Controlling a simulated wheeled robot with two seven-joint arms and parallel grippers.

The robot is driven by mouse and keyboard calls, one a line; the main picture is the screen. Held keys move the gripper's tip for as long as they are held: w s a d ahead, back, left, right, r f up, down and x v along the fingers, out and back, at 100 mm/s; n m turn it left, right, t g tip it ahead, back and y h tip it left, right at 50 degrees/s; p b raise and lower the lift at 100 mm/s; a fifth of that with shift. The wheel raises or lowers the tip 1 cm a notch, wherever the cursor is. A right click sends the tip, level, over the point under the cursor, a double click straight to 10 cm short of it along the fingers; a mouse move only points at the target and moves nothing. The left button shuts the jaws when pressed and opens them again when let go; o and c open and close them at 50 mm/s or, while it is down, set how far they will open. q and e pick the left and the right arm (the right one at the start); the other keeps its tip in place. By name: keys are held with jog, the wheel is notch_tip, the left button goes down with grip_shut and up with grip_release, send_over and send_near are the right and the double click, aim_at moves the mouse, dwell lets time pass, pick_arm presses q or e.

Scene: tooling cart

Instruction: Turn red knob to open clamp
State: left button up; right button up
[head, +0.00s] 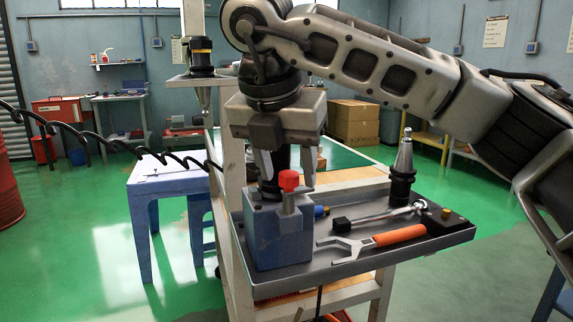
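The red knob (289,180) sits on a short metal post at the front of the blue clamp block (278,240), at the left end of the tray. A black tool holder (268,190) stands upright in the block, just behind the knob. My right gripper (286,176) points down over the block. Its two fingers are spread apart, one to the left of the knob and one to the right. I see no clear contact with the knob, and the depth between them is hard to judge. My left gripper is out of view.
The dark tray (350,268) on the cart also holds an orange-handled wrench (375,240), a black-headed tool (375,217) and an upright tool holder (403,170). Another holder (202,65) hangs on a rack at the left. A blue stool (165,180) stands left of the cart.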

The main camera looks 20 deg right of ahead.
jog(key=shift+s+a+r, duration=0.1)
jog(key=shift+r, duration=0.4)
pick_arm(q)
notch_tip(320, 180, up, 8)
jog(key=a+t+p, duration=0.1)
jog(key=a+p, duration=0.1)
jog(key=p, duration=0.2)
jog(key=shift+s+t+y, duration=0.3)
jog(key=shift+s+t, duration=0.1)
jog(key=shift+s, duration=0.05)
pick_arm(e)
jog(key=v, duration=1.5)
